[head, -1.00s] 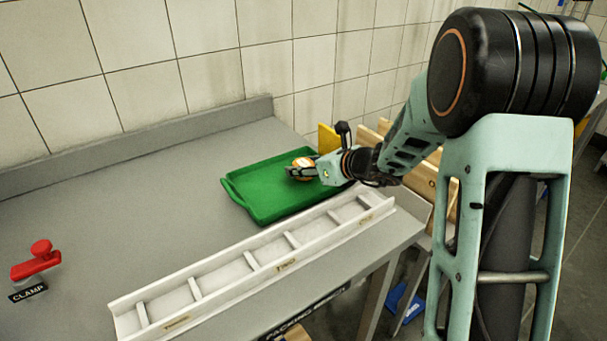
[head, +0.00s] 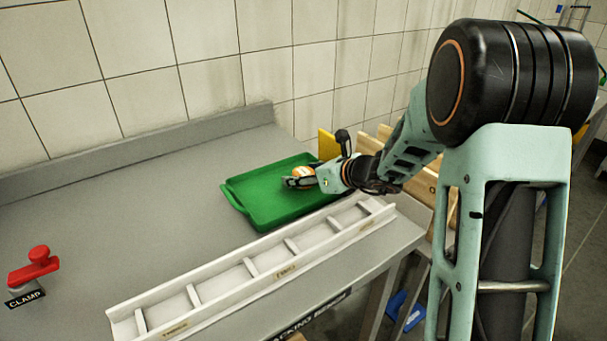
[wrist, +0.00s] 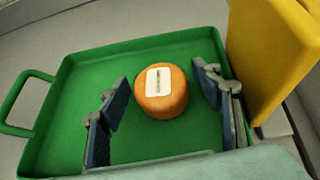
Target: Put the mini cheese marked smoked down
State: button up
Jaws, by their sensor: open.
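The mini cheese (wrist: 163,103) is a small orange wheel with a pale label on top; the label's writing is too small to read. It stands upright on the floor of the green tray (wrist: 60,120), and also shows in the head view (head: 303,172). My gripper (wrist: 160,100) is open, with one finger on each side of the cheese and a gap to both fingers in the wrist view. In the head view my gripper (head: 298,181) is low over the right part of the green tray (head: 262,205) and partly covers the cheese.
A white divided rack (head: 235,280) with small labels runs along the bench's front edge. A yellow board (head: 327,144) stands close by the tray's right side. The grey bench (head: 120,220) between is clear.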

jog(key=p+v, duration=0.1)
jog(key=v, duration=1.1)
